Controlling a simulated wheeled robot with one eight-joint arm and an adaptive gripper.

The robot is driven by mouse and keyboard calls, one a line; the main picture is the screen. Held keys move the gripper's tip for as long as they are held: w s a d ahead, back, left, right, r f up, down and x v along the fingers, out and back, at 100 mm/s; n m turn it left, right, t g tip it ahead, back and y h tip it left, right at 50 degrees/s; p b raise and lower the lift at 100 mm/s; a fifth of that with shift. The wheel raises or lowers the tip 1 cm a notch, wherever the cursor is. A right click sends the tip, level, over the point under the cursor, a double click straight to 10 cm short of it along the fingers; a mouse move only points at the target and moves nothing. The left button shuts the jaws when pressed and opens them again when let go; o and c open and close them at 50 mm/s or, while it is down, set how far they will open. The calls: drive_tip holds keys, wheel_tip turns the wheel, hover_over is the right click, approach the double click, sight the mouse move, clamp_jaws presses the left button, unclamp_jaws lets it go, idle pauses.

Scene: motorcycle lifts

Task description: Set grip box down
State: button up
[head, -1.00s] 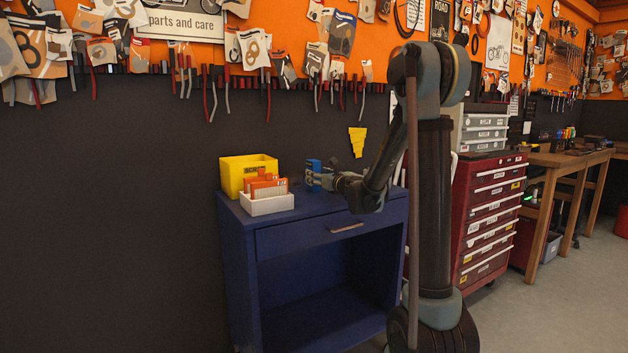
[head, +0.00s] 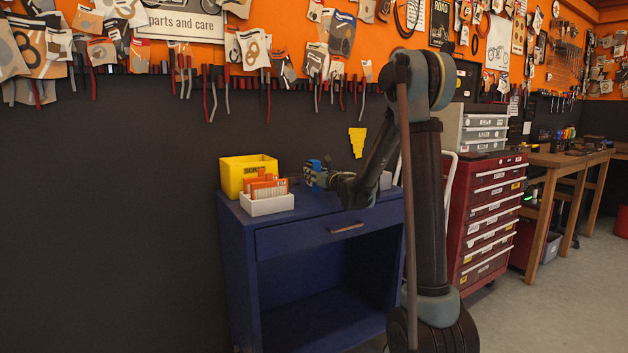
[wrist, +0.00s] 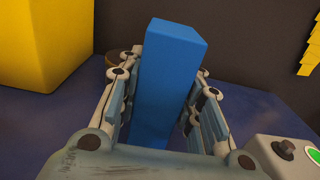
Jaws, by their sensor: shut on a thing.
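The grip box is a blue upright block (wrist: 169,80), held between the two fingers of my gripper (wrist: 163,90) in the wrist view. The fingers close on it from both sides, and its top stands clear above them. In the head view my gripper (head: 316,176) is over the top of the blue cabinet (head: 320,206), right of the white tray. Only a little of the blue box shows there, partly hidden by the fingers. Whether its base touches the cabinet top is hidden.
A yellow bin (head: 232,176) and a white tray (head: 268,206) with orange packets (head: 266,190) stand on the cabinet's left side. A small grey object (head: 385,180) is at its right. The dark wall is close behind. The cabinet top's front strip is clear.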

sight(314, 161)
drive_tip(key=shift+r, duration=0.15)
wheel_tip(314, 161, up, 10)
drive_tip(key=shift+f, duration=0.1)
idle(0.5)
